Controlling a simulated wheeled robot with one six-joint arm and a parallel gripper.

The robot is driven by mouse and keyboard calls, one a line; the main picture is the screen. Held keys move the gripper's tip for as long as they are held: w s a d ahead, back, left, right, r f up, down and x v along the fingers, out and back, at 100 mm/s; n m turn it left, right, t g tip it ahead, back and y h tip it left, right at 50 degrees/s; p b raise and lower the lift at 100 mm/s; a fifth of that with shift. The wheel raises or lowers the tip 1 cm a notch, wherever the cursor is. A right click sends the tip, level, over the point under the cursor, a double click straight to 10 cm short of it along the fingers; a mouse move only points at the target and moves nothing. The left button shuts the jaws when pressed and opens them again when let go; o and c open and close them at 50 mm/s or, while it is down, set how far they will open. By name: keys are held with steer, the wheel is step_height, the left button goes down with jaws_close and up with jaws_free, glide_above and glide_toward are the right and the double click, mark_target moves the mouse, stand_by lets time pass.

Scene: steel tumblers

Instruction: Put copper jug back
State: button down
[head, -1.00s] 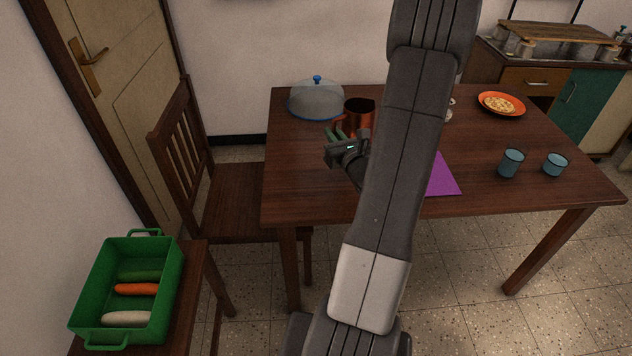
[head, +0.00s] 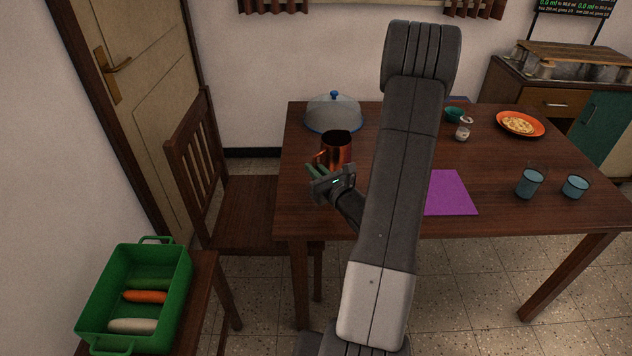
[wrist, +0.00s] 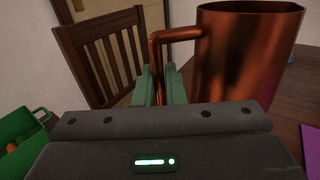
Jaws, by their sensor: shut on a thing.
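The copper jug (head: 337,147) is upright at the left part of the wooden table, in front of the glass dome. In the wrist view the jug (wrist: 240,55) fills the right side, with its handle (wrist: 178,35) reaching left. My gripper (head: 315,171) is at the jug's near left side; in the wrist view its green fingers (wrist: 160,84) are shut on the handle. I cannot tell whether the jug's base touches the table or is slightly above it. My arm hides part of the table's middle.
A glass dome with a blue rim (head: 333,113) stands behind the jug. A purple mat (head: 450,193), two blue glasses (head: 529,183), a small jar (head: 464,130) and an orange plate (head: 521,124) are to the right. A chair (head: 240,205) and a green crate (head: 178,300) are left.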

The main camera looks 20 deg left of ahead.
steer(key=shift+f, duration=2)
steer(key=shift+f, duration=0.2)
steer(key=c, duration=1.5)
jaws_free()
steer(key=shift+r, duration=0.1)
steer(key=shift+r, duration=0.2)
steer(key=b+v, duration=0.2)
steer(key=v, duration=1)
steer(key=shift+f, duration=0.1)
